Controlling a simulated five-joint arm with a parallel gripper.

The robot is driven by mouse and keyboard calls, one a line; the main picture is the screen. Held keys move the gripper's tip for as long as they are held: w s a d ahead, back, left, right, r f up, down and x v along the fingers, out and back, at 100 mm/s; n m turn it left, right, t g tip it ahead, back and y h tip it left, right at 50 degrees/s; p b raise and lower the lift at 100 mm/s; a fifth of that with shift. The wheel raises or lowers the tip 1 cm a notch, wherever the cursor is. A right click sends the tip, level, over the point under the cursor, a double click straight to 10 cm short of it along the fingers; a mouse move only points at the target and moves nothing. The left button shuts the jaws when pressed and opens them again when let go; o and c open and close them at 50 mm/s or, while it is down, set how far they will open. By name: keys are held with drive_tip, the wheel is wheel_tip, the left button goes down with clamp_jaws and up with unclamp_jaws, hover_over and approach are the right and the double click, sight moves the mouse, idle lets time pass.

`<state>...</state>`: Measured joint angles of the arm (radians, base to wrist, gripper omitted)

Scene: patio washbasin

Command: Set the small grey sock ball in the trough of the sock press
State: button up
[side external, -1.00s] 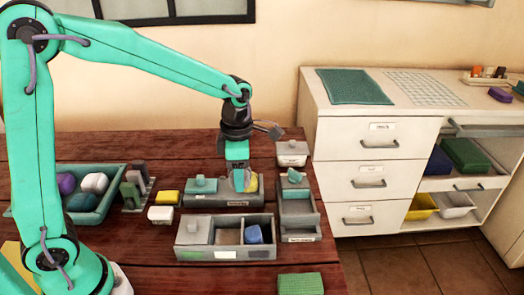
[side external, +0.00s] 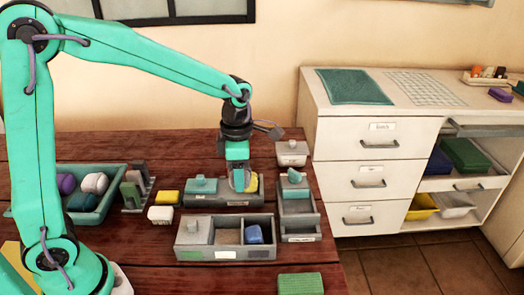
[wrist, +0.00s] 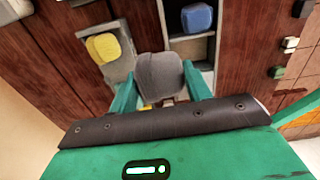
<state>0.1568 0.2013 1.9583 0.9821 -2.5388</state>
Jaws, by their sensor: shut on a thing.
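The small grey sock ball (wrist: 160,78) is between the teal fingers of my gripper (wrist: 163,90) in the wrist view. My gripper is shut on it. In the side view my gripper (side external: 239,180) hangs over the right part of a grey lidded box (side external: 225,204), in front of a yellow ball (side external: 251,183). The sock ball is hard to make out there. A narrow grey unit (side external: 300,223) with a teal top piece (side external: 294,176) stands to the right. The labels are too small to read, so I cannot tell surely which unit is the sock press.
A compartment tray (side external: 190,255) with a blue ball (side external: 254,233) is in front. A teal bin (side external: 110,207) of balls stands left, beside an upright rack (side external: 135,186). A small grey box (side external: 292,153) is behind. A green block (side external: 300,284) lies at the front.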

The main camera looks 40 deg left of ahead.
sight(297, 210)
drive_tip(key=shift+w+d+m, duration=0.25)
drive_tip(key=shift+w+m, duration=0.2)
drive_tip(key=shift+m, duration=0.1)
drive_tip(key=shift+w+d+m, duration=0.2)
drive_tip(key=shift+w+m, duration=0.25)
drive_tip(key=shift+m, duration=0.1)
drive_tip(key=w+d+f+m, duration=0.1)
drive_tip(key=w+d+m, duration=0.6)
drive_tip(key=m, duration=0.9)
drive_tip(key=shift+w+d+f, duration=0.3)
drive_tip(key=shift+w+d, duration=0.05)
drive_tip(key=shift+w, duration=1.55)
drive_tip(key=shift+f, duration=0.3)
drive_tip(key=shift+f, duration=5)
